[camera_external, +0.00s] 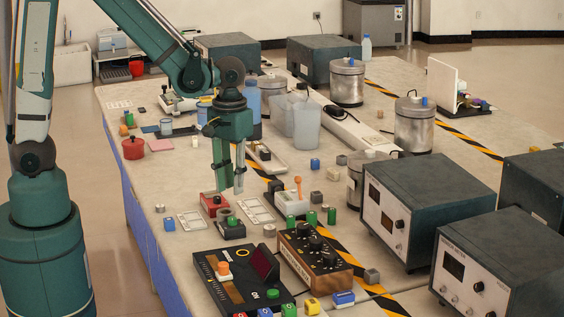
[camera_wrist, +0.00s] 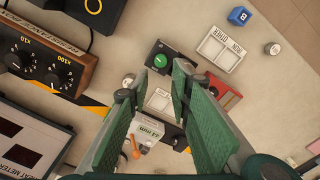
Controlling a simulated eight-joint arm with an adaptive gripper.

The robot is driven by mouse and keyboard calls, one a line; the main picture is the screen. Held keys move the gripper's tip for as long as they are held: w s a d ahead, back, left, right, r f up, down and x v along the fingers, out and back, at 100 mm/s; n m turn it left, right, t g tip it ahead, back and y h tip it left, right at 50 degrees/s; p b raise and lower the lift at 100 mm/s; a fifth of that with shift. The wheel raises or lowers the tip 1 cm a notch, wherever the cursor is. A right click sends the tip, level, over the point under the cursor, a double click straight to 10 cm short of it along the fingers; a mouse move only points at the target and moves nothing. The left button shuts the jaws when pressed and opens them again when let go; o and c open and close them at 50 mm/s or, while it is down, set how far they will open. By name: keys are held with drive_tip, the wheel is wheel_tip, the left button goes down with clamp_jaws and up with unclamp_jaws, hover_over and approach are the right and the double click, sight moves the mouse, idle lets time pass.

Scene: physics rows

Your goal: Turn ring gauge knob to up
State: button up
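No part is clearly labelled as the ring gauge knob. A small dark block (camera_external: 231,230) with a round grey and green top stands on the table just below my gripper (camera_external: 230,190). The same dark block (camera_wrist: 158,58) shows a round green top (camera_wrist: 160,61) in the wrist view, just beyond the fingertips. Beside it is a red box (camera_external: 208,207) with a dark knob (camera_external: 216,199); its red side (camera_wrist: 224,92) is partly hidden by a finger in the wrist view.
A wooden dial box (camera_external: 314,261) with black knobs and a black panel (camera_external: 232,290) with a yellow ring stand nearer the camera. A white box (camera_external: 291,204) with an orange stick stands to the right. Grey meters (camera_external: 430,205) line the right side.

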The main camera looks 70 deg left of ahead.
drive_tip(key=shift+r+n+b, duration=0.35)
drive_tip(key=shift+r+n, duration=0.05)
drive_tip(key=shift+n, duration=1.1)
drive_tip(key=shift+r+n+b, duration=0.35)
drive_tip(key=shift+r+n, duration=0.1)
drive_tip(key=shift+n, duration=1.05)
drive_tip(key=shift+r+n+b, duration=0.35)
drive_tip(key=shift+r+n, duration=0.05)
drive_tip(key=shift+n, duration=1.1)
drive_tip(key=m+p, duration=0.4)
drive_tip(key=m, duration=0.9)
hover_over(232, 218)
wheel_tip(232, 218, down, 4)
drive_tip(key=shift+d+f, duration=0.1)
drive_tip(key=shift+d, duration=0.05)
drive_tip(key=shift+f+b, duration=0.65)
drive_tip(key=shift+f, duration=3.2)
